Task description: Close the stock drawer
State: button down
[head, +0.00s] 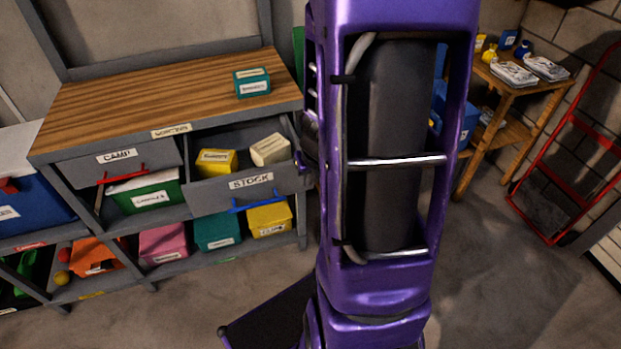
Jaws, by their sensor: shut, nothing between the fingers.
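The stock drawer (215,197) is a grey drawer under the wooden bench top, with a white STOCK label and a blue handle (259,203) on its front. It is pulled out, and its inside shows from above. A yellow box (217,162) and a cream box (270,150) are in it. My purple arm stands upright in the middle of the head view, just right of the drawer. My gripper's fingers cannot be made out; the arm hides what is behind it, so I cannot tell whether anything touches the drawer.
The CAMP drawer (117,158) with a red handle is left of the stock drawer. A teal box (252,83) stands on the bench top (160,95). Several coloured bins fill the shelves below. A wooden table (520,95) and red hand truck (572,150) are at right. Floor in front is mostly clear.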

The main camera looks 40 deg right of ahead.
aim_at(302, 178)
jog(key=shift+w+d+f+b, duration=0.35)
jog(key=shift+w+f+b, duration=0.05)
jog(key=shift+w+f, duration=0.75)
jog(key=shift+w+d+f+b, duration=0.3)
jog(key=shift+w+f+b, duration=0.15)
jog(key=shift+w+f, duration=0.65)
jog(key=shift+w+d+f+b, duration=0.35)
jog(key=shift+w+f+b, duration=0.05)
jog(key=shift+w+f, duration=0.7)
